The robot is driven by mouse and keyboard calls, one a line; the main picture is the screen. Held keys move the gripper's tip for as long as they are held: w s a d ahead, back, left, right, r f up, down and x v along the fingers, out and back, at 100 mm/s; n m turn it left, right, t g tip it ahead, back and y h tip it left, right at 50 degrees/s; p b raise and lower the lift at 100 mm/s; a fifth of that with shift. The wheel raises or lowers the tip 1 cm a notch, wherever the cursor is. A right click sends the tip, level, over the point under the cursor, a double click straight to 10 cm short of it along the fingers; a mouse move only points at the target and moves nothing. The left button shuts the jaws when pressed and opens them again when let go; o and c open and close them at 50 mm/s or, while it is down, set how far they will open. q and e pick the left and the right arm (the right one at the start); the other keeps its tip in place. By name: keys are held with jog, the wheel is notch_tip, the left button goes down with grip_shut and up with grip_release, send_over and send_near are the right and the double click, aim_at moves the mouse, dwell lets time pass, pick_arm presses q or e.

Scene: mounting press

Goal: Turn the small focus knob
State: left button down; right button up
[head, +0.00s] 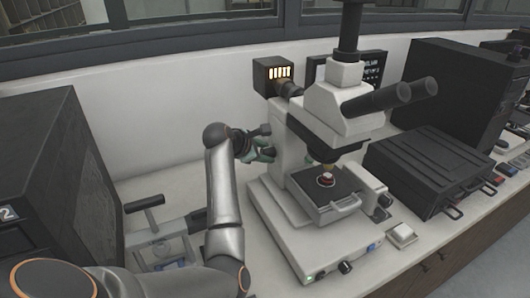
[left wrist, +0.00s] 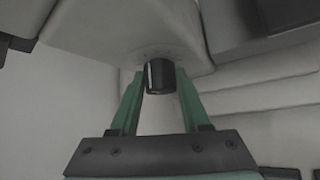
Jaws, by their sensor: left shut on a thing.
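The microscope (head: 300,130) stands on the bench, with a pale body, black eyepieces and a stage in front. My left gripper (head: 266,153) is at the left side of its body in the head view. In the left wrist view, the small focus knob (left wrist: 160,76) is a short black cylinder sticking out of the pale body. The green fingers of my left gripper (left wrist: 161,90) are on both sides of the knob and shut on it. In the head view the knob is hard to make out behind the gripper. My right gripper is not in view.
A red-topped sample (head: 326,179) sits on the microscope stage. A black case (head: 430,165) stands close on the right, and a dark cabinet (head: 60,170) is at the left. A grey device with a handle (head: 165,240) lies beside my left arm. The wall is close behind.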

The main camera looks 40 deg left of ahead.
pick_arm(q)
jog(key=shift+c, duration=1.9)
grip_release()
jog(key=v, duration=1.2)
jog(key=shift+s+r, duration=0.2)
